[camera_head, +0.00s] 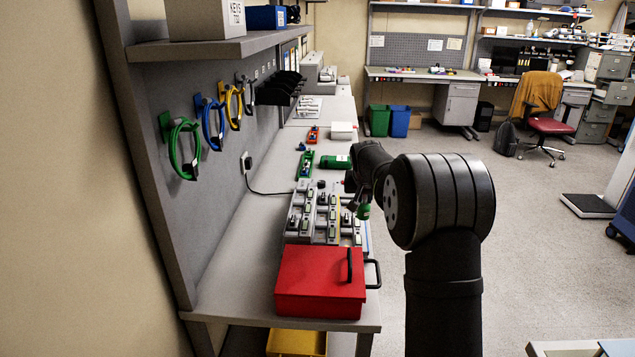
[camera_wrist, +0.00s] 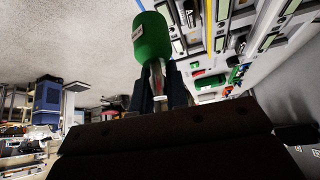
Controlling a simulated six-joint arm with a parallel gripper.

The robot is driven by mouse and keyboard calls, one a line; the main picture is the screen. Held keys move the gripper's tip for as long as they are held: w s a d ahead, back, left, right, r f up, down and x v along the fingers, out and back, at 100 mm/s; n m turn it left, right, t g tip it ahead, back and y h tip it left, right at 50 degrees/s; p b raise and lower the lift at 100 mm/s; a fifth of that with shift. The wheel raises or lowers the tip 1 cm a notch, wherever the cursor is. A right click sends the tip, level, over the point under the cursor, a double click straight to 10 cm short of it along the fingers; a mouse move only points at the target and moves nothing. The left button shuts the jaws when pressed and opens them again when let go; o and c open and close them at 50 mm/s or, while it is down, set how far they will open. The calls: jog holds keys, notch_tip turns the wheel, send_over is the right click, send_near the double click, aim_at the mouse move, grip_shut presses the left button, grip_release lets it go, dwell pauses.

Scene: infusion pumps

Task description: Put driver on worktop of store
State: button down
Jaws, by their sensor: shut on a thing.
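The driver (camera_wrist: 152,38) shows in the wrist view as a rounded green body with a small pale label and a narrow, shiny, pale stem. My gripper (camera_wrist: 160,88) is shut on the stem, with a dark finger on each side. In the head view the green end of the driver (camera_head: 364,211) shows small beside my dark arm, which hides most of my gripper. It is over or just beside the right edge of the long grey worktop (camera_head: 237,262); its height above it is hard to tell.
A grey rack of several devices (camera_head: 325,205) stands on the worktop beside my gripper. A red box (camera_head: 320,284) is in front of it. Behind are a green case (camera_head: 335,162) and a white box (camera_head: 343,131). A shelf (camera_head: 190,47) overhangs the left side. Open floor lies right.

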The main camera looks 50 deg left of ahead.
jog(key=s+a+n, duration=0.1)
jog(key=s+a, duration=0.4)
jog(key=s+a+r+n+g+y, duration=0.1)
jog(key=s+a, duration=0.4)
jog(key=s+a+r+n, duration=0.1)
jog(key=s+a, duration=0.4)
jog(key=shift+s+a+r+n, duration=0.2)
jog(key=shift+s+r+n, duration=0.05)
jog(key=shift+n, duration=0.05)
jog(key=s+a+f, duration=0.2)
jog(key=s+a, duration=0.2)
jog(key=s, duration=0.2)
jog(key=shift+n+g+y, duration=0.3)
jog(key=shift+g, duration=0.1)
jog(key=shift+s+d+f, duration=0.1)
jog(key=shift+s+f, duration=0.05)
jog(key=shift+f, duration=4.9)
jog(key=shift+f, duration=0.1)
jog(key=c, duration=1.4)
grip_release()
jog(key=shift+c, duration=0.2)
